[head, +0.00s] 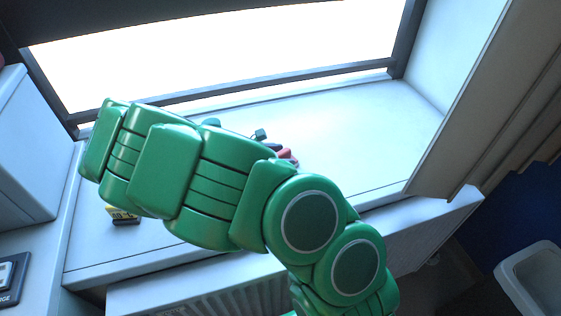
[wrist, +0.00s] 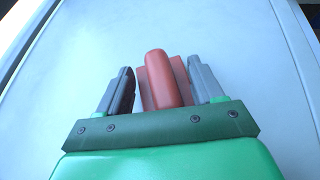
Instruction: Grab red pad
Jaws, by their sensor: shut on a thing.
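The red pad (wrist: 166,80) shows in the wrist view as a reddish block with a rounded raised bar along its middle. My gripper (wrist: 162,85) has its two grey fingers on either side of the pad and is shut on it. The pale surface shows beyond the pad in that view. In the head view my green arm covers the gripper and the pad. A small red thing (head: 287,155) shows past the arm's edge there, and I cannot tell whether it is the pad.
A pale window sill (head: 370,130) lies under the bright window, with clear room on its right. A yellow and black item (head: 123,215) sits on the sill at left, partly behind my arm. A white cabinet (head: 30,150) stands at far left. A beige curtain (head: 485,110) hangs at right.

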